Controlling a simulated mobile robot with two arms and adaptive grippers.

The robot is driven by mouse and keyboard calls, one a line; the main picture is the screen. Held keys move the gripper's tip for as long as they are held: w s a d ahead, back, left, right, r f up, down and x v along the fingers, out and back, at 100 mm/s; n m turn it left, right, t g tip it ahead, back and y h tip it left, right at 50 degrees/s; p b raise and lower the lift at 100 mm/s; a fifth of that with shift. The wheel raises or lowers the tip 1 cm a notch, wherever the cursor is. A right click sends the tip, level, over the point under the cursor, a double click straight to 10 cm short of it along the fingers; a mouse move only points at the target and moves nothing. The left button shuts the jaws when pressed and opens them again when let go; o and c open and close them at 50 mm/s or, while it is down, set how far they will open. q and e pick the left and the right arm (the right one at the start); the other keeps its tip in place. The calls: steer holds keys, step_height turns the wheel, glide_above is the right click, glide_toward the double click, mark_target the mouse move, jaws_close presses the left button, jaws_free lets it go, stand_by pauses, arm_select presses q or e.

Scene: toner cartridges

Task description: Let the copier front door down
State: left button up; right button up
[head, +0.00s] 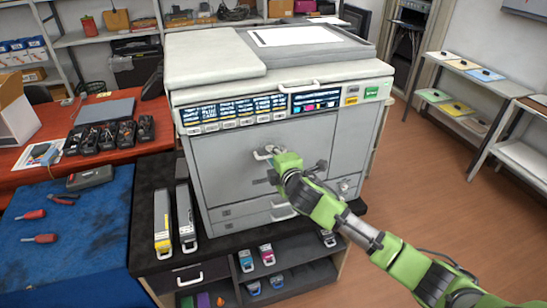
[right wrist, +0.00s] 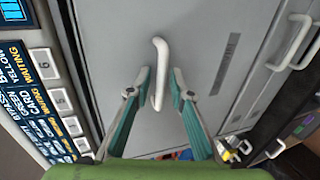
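The grey copier (head: 215,165) stands on a dark stand, and its front door (head: 235,170) is shut and upright. The door's white handle (head: 262,155) is near the top middle of the door. My right gripper (head: 275,159) is in front of the door at this handle and partly covers it. In the right wrist view the handle (right wrist: 160,60) lies between the two fingers of my right gripper (right wrist: 160,76). The fingers are apart, with a small gap on each side of the handle. My left gripper is not in view.
Toner cartridges (head: 185,215) stand on the stand left of the copier, and more lie on the shelf below. A blue mat (head: 100,225) with tools is at the left. Lower drawer handles (head: 284,212) sit under the door. The floor (head: 450,200) at the right is clear.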

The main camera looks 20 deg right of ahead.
steer(key=shift+f, duration=0.1)
jaws_close()
steer(key=s+b, duration=0.1)
steer(key=b, duration=0.1)
steer(key=s+t+b, duration=0.1)
steer(key=b, duration=0.1)
steer(key=shift+s+f, duration=0.1)
steer(key=shift+f, duration=0.3)
steer(key=shift+f, duration=0.1)
steer(key=s+b, duration=0.1)
steer(key=b, duration=0.1)
steer(key=s+t+b, duration=0.1)
steer(key=b, duration=0.1)
steer(key=shift+s+f+t+b, duration=0.15)
steer(key=shift+f+t+b, duration=0.15)
steer(key=shift+f+b, duration=0.05)
